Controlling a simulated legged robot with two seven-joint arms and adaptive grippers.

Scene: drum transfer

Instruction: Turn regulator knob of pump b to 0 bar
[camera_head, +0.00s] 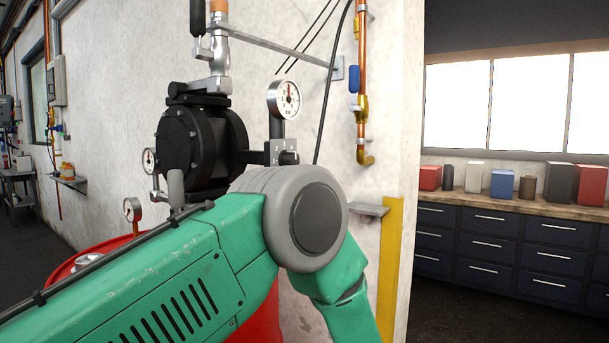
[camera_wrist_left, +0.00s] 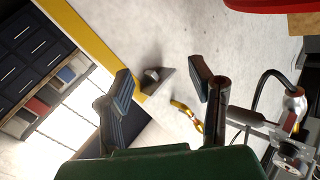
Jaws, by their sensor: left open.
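A black pump (camera_head: 205,140) is mounted at the white wall in the head view; no label on it is readable. At its right is a regulator with a round white gauge (camera_head: 285,100) above and a small dark knob (camera_head: 289,158) below. My green left arm crosses in front, its elbow just below the knob. In the left wrist view my left gripper (camera_wrist_left: 160,70) is open with nothing between its fingers. A gauge and fittings (camera_wrist_left: 292,150) show at the lower right there, away from the fingers. The gauge reading is too small to tell. My right gripper is not in view.
A copper pipe with brass valves (camera_head: 362,105) runs down the wall. A red drum (camera_head: 85,258) stands below the pump. Dark drawers (camera_head: 490,240) stand at right.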

